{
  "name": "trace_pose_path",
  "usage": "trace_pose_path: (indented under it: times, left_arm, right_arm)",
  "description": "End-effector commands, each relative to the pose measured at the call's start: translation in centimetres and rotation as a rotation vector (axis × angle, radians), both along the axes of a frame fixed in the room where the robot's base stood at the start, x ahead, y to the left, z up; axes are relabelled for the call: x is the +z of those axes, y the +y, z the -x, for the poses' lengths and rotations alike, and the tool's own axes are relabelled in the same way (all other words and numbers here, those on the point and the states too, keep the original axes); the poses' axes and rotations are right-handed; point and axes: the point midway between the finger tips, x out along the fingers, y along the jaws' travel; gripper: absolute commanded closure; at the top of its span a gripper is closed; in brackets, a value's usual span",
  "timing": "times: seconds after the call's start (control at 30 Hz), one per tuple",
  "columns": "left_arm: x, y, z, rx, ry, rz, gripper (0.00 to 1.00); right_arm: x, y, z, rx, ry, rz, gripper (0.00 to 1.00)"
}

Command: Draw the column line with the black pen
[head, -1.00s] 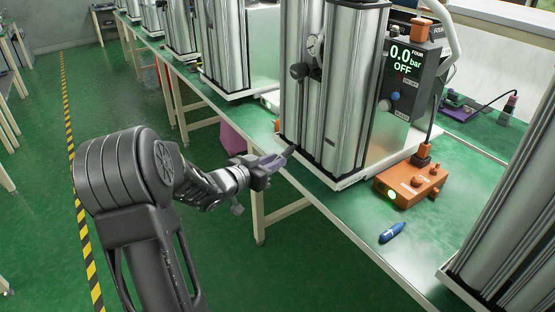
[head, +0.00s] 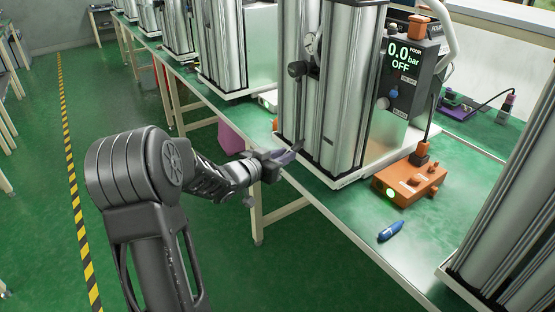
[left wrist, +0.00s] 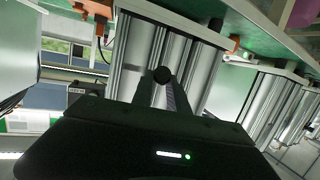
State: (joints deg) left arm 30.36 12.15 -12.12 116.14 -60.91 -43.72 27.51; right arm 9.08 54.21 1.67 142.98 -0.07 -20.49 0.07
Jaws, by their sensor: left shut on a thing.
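The sieve column (head: 330,95) is a tall silver unit standing on a white base at the table's near edge. My left gripper (head: 290,154) is at the lower left corner of the column. It is shut on the black pen, whose round dark end (left wrist: 162,75) shows between the fingers in the left wrist view. In the head view the pen is too small and dark to make out clearly. The column shows upside down in the left wrist view (left wrist: 135,55), beyond the fingers. I cannot tell whether the pen touches it. My right gripper is not in view.
A blue pen (head: 390,231) lies on the green table (head: 400,262). An orange box (head: 410,182) with a lit green light stands beside the column. The control box (head: 407,75) reads 0.0 bar, OFF. Another column (head: 515,215) stands at the right; more stand behind.

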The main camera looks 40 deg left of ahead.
Motion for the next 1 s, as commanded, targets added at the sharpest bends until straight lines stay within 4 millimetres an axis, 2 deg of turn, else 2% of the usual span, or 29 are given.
trace_pose_path:
  times: [0.2,0.33,1.0]
  left_arm:
    - [0.0,-0.7,-2.2,-0.002,-0.002,-0.001,1.0]
    - [0.0,-0.9,-2.9,-0.001,0.0,0.0,1.0]
    - [0.0,-1.0,-3.1,-0.001,-0.001,0.0,1.0]
  right_arm:
    - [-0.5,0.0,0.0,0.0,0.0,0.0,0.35]
    - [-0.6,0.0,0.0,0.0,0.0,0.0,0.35]
    - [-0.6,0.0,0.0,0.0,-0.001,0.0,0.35]
